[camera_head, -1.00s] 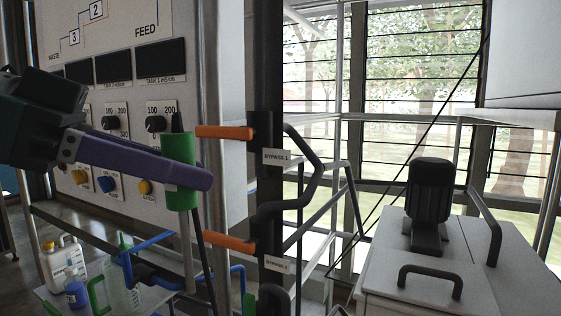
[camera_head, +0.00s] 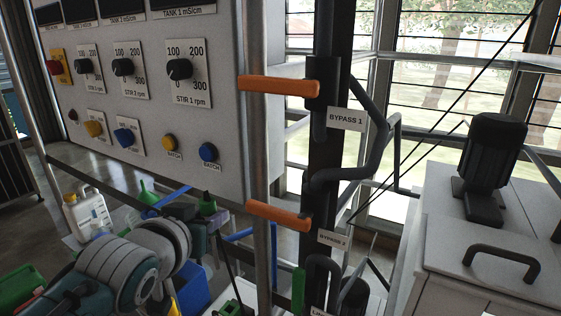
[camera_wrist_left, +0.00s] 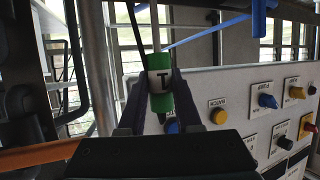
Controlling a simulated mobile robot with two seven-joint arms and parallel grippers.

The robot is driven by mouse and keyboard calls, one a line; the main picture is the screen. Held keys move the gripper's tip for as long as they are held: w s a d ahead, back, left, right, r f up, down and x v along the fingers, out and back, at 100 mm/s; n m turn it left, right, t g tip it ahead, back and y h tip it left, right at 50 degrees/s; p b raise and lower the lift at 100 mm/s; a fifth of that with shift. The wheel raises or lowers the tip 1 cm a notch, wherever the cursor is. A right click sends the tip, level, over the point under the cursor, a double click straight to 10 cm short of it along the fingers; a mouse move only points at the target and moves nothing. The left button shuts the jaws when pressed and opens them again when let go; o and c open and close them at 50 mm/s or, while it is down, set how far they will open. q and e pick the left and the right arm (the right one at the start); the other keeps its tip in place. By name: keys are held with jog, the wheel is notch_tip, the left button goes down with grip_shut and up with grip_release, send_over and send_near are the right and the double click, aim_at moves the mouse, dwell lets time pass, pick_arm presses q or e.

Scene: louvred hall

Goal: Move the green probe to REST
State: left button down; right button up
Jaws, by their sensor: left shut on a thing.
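The green probe (camera_wrist_left: 158,103) has a white band marked T, a dark lower tip and a dark cable. In the wrist view it stands roughly upright between the two purple fingers of my left gripper (camera_wrist_left: 160,88), which is shut on it. In the head view my left gripper (camera_head: 207,217) is low, left of the lower orange handle, partly hidden behind my own wrist. Only a small green and dark part of the probe (camera_head: 208,204) shows there. No holder labelled REST can be read in either view. My right gripper is not in view.
A control panel (camera_head: 215,130) with knobs and buttons stands above the gripper. Orange handles, BYPASS 1 (camera_head: 280,86) and BYPASS 2 (camera_head: 278,216), jut out beside a metal post. A white jug (camera_head: 88,212) and blue bin (camera_head: 193,288) are low left. An upright green piece (camera_head: 298,290) is low centre.

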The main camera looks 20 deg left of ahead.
pick_arm(q)
notch_tip(320, 180, down, 10)
jog(key=d+b, duration=0.1)
jog(key=b, duration=0.7)
jog(key=shift+d+b, duration=0.2)
jog(key=shift+b, duration=0.15)
jog(key=shift+r+p, duration=0.3)
jog(key=shift+p, duration=0.05)
jog(key=shift+f, duration=0.15)
dwell(0.3)
notch_tip(320, 180, down, 8)
jog(key=b, duration=0.7)
dwell(1.5)
